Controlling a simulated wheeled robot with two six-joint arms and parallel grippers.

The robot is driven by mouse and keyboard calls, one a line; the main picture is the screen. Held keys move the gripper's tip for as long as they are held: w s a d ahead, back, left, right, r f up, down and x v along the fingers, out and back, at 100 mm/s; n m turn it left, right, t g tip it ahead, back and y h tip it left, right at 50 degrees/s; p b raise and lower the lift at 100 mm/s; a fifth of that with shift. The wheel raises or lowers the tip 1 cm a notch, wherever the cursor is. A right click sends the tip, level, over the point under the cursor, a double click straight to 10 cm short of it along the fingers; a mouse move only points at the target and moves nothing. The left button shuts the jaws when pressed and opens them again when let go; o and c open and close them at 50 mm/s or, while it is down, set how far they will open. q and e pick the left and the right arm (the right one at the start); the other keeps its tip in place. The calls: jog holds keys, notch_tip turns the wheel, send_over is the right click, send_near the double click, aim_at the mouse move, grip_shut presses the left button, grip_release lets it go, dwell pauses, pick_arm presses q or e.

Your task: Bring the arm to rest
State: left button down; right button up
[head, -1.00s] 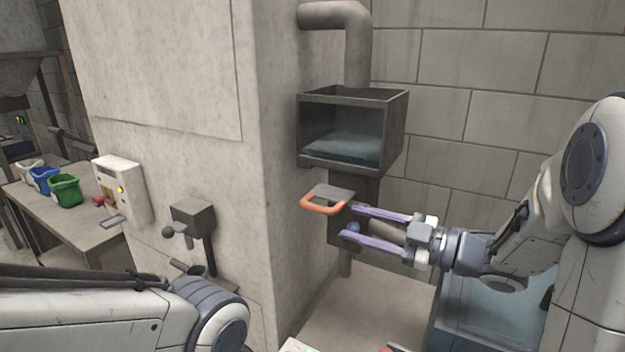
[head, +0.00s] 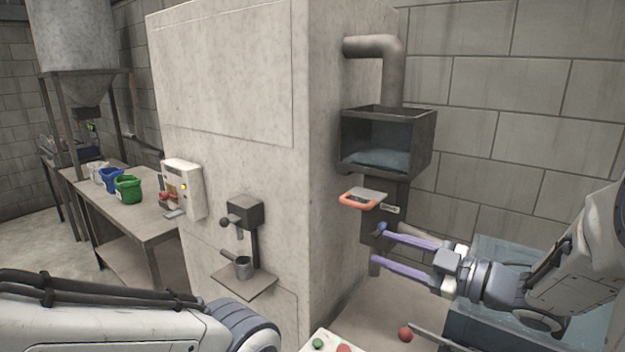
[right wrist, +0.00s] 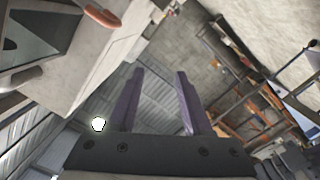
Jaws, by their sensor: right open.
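My right gripper (head: 380,243) is open, with its two purple fingers apart and nothing between them. In the head view it points left, below the orange handle (head: 358,201) of the slide plate under the glass-fronted tank. In the right wrist view the fingers (right wrist: 157,100) are spread, and the orange handle (right wrist: 101,15) shows at the upper left, apart from them. My left arm (head: 110,318) enters at the lower left; its gripper is out of view.
The tank (head: 388,115) hangs on the concrete block's right side. A white control box (head: 183,190) is on the block. Several buckets, one green (head: 128,189), stand on the left table. A blue-glass bin (head: 500,253) is at right.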

jog(key=a+f+m+g+h, duration=0.1)
jog(key=a+f+m+h, duration=0.4)
jog(key=f+m+h, duration=0.4)
jog(key=s+a+f+g+h, duration=0.1)
jog(key=s+g, duration=0.4)
jog(key=s, duration=0.8)
jog(key=s+a+f+g+h, duration=0.2)
jog(key=s+a+f+g, duration=0.1)
jog(key=s, duration=1)
jog(key=shift+f+m+g, duration=0.3)
jog(key=shift+f+g, duration=0.2)
jog(key=shift+g, duration=0.7)
